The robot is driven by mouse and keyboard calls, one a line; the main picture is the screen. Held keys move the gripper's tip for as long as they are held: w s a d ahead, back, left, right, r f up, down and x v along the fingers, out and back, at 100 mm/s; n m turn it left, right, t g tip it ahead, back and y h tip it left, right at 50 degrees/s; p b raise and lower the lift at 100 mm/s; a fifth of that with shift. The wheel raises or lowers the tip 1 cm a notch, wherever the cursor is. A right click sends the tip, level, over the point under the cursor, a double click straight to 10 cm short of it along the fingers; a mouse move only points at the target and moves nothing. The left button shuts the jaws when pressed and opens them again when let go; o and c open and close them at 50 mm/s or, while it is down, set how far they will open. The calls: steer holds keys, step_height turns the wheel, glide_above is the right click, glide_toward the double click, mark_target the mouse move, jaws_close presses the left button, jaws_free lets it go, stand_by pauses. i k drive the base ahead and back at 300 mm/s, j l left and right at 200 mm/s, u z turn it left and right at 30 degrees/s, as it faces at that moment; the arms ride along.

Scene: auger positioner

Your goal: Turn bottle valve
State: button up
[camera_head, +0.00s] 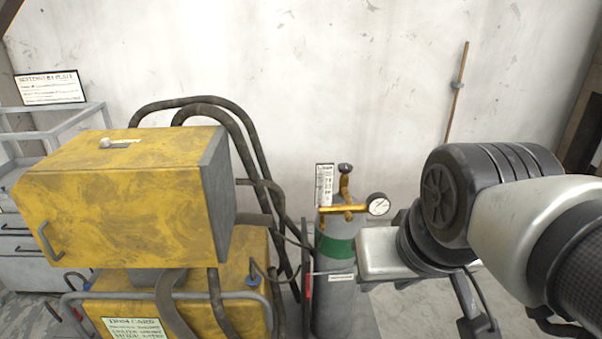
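A grey gas bottle (335,300) with a green band stands upright near the wall, right of the yellow machine. A brass valve fitting (342,208) sits on its top, with a small dark knob (345,168) at the upper end. A round white gauge (378,204) sticks out to the right of the fitting. My gripper (385,254) shows as a pale block just right of the bottle, below the gauge. Its fingers are hidden, so I cannot tell whether it is open or touches the bottle.
A large yellow machine (120,205) with thick dark hoses (235,120) fills the left. A white label (324,185) stands beside the valve. A grey cart (30,255) is at the far left. A thin brown rod (457,90) leans on the wall. My arm fills the right side.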

mark_target(345, 168)
steer(key=i+j+z, duration=0.2)
steer(key=i, duration=0.2)
steer(key=i+j+z, duration=0.15)
steer(key=i, duration=0.25)
